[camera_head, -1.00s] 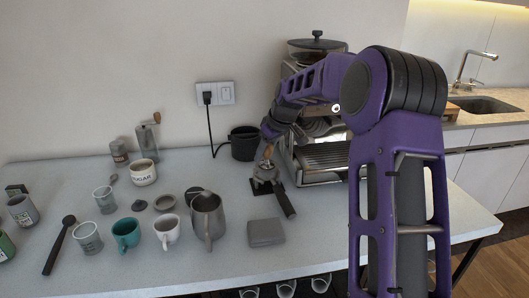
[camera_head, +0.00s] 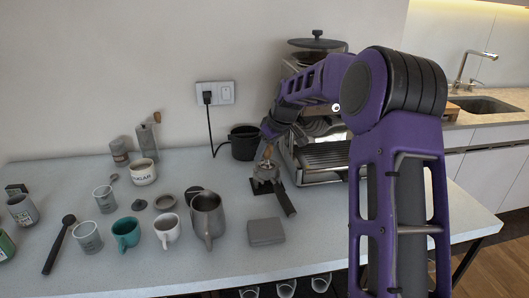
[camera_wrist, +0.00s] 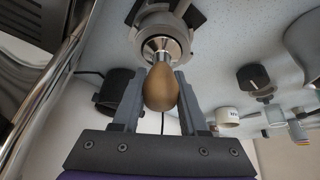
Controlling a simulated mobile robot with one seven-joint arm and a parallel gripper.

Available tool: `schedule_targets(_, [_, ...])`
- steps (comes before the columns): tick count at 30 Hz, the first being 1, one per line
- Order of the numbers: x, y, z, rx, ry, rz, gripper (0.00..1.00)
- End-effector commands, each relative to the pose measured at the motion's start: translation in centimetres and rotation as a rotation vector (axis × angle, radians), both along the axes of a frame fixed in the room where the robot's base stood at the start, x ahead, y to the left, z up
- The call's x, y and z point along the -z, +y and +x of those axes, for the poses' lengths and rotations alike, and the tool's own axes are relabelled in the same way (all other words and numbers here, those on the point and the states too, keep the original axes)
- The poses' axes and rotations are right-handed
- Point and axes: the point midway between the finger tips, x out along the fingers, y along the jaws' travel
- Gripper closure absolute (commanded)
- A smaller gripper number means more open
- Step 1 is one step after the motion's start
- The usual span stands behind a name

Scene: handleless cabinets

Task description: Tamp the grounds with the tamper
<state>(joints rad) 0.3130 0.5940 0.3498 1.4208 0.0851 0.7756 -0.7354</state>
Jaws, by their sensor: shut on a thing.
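The tamper (camera_wrist: 161,87) has a wooden handle and a metal base. My gripper (camera_wrist: 160,95) is shut on the wooden handle in the wrist view. The tamper's metal base sits at the round basket of the portafilter (camera_wrist: 158,22); how deep it is and the grounds themselves are hidden. In the head view the tamper's wooden handle (camera_head: 267,152) stands about upright over the portafilter (camera_head: 266,175), whose dark handle points to the lower right. The portafilter rests on a dark stand or mat on the counter.
The espresso machine (camera_head: 322,158) stands right of the portafilter. A black bin (camera_head: 244,143) is behind it. The front-right counter is clear.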

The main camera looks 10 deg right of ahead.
Motion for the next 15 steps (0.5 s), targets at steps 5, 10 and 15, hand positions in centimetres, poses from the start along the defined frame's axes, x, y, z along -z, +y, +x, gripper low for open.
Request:
schedule_targets(5, [0.9, -0.1, -0.4, -0.001, 0.021, -0.001, 1.0])
schedule_targets(10, [0.1, -0.1, -0.4, -0.002, 0.02, -0.001, 1.0])
schedule_targets(15, [-1.1, -0.1, -0.4, -0.002, 0.017, -0.001, 1.0])
